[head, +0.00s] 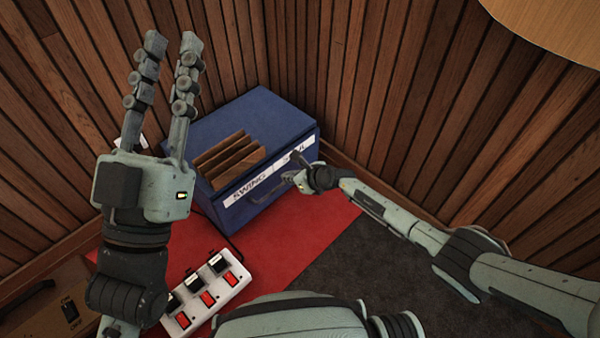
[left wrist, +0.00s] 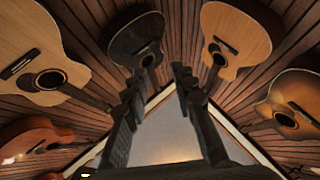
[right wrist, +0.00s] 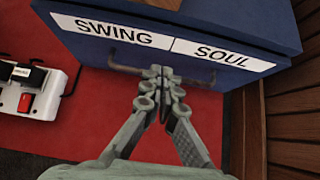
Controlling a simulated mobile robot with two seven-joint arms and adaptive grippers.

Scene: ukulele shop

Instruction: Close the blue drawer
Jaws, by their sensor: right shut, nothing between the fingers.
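The blue drawer (head: 280,185) is the front of a blue box standing on a red mat. Its front carries white labels reading SWING and SOUL, which also show in the right wrist view (right wrist: 270,48). A dark bar handle (right wrist: 125,70) runs below the labels. Brown slabs (head: 228,160) stand in the box top. How far out the drawer is, I cannot tell. My right gripper (head: 298,175) is shut and empty, its fingertips (right wrist: 163,72) at the middle of the handle; contact is unclear. My left gripper (head: 172,42) is open and empty, raised left of the box.
A white power strip (head: 212,288) with red switches and black plugs lies on the red mat (head: 290,240). Wood-slat walls meet behind the box. Dark carpet (head: 385,260) is free at the right. Guitars (left wrist: 235,40) hang in the left wrist view.

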